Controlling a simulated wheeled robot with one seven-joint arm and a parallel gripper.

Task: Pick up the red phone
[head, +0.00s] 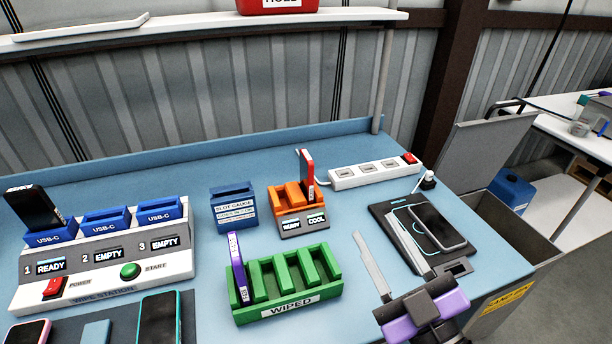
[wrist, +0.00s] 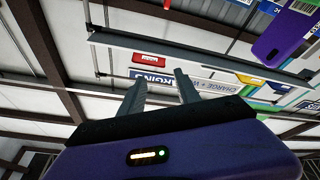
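The red phone (head: 307,166) stands upright, slightly tilted, in a slot of the orange cradle (head: 277,199) in the middle of the table. The cradle's front has small display labels. My gripper (head: 374,228) is at the lower right in the head view, right of the cradle and apart from it. Its two fingers are spread with nothing between them. The wrist view shows the same spread fingers (wrist: 160,76) and no red phone that I can make out.
A white power strip (head: 375,173) lies right of the cradle. A black pad with a phone (head: 437,226) is right of my gripper. The green WIPED rack (head: 322,290) holds a purple phone (head: 238,268). A blue slot gauge (head: 234,208) stands left of the cradle.

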